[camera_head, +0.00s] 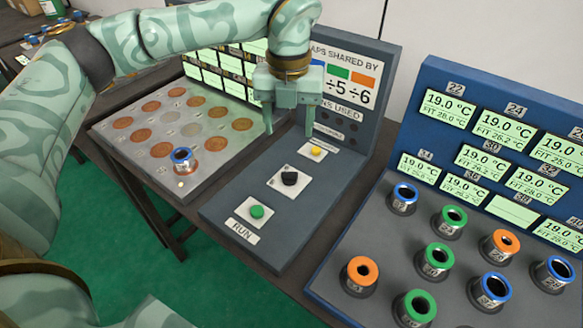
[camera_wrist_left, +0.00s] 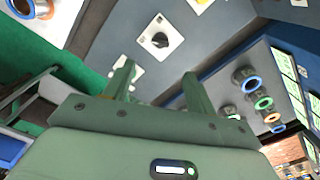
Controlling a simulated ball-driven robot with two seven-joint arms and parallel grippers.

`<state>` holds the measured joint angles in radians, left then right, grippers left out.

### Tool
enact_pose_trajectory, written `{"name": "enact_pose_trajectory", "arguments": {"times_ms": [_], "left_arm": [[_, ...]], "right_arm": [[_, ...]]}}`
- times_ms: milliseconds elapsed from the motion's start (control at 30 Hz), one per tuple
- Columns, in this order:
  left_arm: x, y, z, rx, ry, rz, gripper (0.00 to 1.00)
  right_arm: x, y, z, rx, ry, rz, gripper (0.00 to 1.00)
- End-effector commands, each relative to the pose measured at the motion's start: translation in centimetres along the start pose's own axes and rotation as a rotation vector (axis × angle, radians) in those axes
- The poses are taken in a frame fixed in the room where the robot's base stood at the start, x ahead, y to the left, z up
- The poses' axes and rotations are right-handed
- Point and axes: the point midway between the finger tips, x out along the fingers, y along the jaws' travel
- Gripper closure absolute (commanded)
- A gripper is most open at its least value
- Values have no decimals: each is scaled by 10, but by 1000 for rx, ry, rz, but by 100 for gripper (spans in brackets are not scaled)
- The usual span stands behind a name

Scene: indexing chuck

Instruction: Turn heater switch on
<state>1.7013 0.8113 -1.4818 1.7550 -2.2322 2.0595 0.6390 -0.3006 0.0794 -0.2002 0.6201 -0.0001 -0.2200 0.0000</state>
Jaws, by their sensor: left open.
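The grey control panel (camera_head: 250,207) bears a black switch knob (camera_head: 289,178) on a white square plate, between a yellow button (camera_head: 316,151) and a green button (camera_head: 257,211) labelled RUN. No heater label is readable on it. My left gripper (camera_head: 289,128) is open and empty, pointing down above the far part of this panel, apart from the knob. In the left wrist view the black knob (camera_wrist_left: 160,40) shows just beyond the open fingertips (camera_wrist_left: 158,72). My right gripper is not seen.
At left a grey plate (camera_head: 135,172) holds round copper discs and one blue-rimmed cup (camera_head: 183,160). At right a blue-framed station (camera_head: 432,80) has temperature displays above several colour-ringed sockets. An upright sign board (camera_head: 372,75) stands behind the control panel.

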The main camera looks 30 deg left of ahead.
Motion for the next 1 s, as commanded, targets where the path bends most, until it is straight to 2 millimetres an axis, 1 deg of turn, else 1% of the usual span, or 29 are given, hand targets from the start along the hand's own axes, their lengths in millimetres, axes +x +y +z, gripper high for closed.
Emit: {"name": "enact_pose_trajectory", "arguments": {"times_ms": [33,200,300,433,500,600,900,933,967,1000], "left_arm": [[18,0,0,1,8,2,44],[63,0,0,3,7,2,44],[86,0,0,2,6,1,44],[108,0,0,2,4,0,44],[116,0,-1,2,4,0,44],[122,0,0,3,2,-1,44],[124,0,0,3,0,-2,44],[124,0,0,3,0,-2,46],[124,0,0,3,0,-2,55],[124,-1,0,3,0,-2,66]], "right_arm": [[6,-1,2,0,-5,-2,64],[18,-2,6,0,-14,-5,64],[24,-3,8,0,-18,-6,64],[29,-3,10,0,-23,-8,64],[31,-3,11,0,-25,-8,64],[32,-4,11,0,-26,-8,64],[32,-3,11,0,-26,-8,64],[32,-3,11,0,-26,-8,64],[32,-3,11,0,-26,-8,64],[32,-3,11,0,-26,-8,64]]}}
